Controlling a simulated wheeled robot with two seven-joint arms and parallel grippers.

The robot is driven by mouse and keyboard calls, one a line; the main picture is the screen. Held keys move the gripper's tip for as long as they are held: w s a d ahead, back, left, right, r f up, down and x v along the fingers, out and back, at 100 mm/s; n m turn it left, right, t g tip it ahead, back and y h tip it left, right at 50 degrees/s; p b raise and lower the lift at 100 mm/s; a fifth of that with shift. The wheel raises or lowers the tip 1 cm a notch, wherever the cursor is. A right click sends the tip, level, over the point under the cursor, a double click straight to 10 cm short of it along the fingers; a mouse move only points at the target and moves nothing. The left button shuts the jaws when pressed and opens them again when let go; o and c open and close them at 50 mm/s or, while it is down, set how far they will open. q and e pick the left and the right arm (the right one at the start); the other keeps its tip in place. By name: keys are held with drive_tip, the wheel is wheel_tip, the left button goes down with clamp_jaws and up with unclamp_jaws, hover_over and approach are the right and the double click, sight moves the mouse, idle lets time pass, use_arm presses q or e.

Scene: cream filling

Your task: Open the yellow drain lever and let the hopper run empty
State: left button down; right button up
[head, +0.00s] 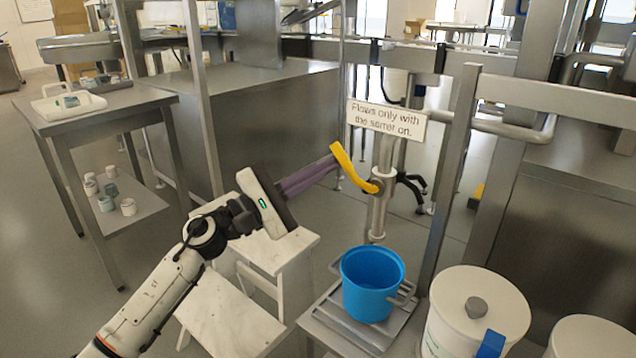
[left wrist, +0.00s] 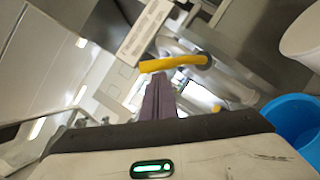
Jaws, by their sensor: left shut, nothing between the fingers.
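The yellow drain lever (head: 352,167) is on a vertical metal drain pipe (head: 381,205) and slants up to the left from its pivot. My left gripper (head: 335,160) is shut and empty, its purple fingertips at the lever's upper left end; I cannot tell whether they touch it. In the left wrist view the lever (left wrist: 175,63) lies across, just beyond the fingertips (left wrist: 160,78). A blue bucket (head: 369,285) stands below the pipe's outlet and looks empty inside. A sign (head: 386,120) by the pipe reads "Flows only with the stirrer on." My right gripper is not in view.
The bucket stands on a slatted metal stand (head: 338,322). A white lidded container (head: 473,312) is right of it. A white step stool (head: 262,250) stands beneath my left arm. A metal post (head: 452,180) rises right of the pipe. A side table (head: 110,106) is at left.

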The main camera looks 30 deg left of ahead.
use_arm(q)
drive_tip(key=s+d+r+m+g+p, duration=0.1)
drive_tip(key=d+r+m+g+p, duration=0.2)
drive_tip(key=m, duration=0.6)
drive_tip(key=shift+d+r+g, duration=0.5)
drive_tip(key=shift+d+r, duration=0.3)
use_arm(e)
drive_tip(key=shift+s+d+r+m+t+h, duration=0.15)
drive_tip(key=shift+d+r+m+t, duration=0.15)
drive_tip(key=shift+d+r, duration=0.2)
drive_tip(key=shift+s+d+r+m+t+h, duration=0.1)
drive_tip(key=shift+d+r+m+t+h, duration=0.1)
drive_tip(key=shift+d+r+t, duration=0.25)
use_arm(q)
drive_tip(key=shift+s+d, duration=0.15)
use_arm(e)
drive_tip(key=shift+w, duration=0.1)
use_arm(q)
drive_tip(key=shift+f, duration=0.1)
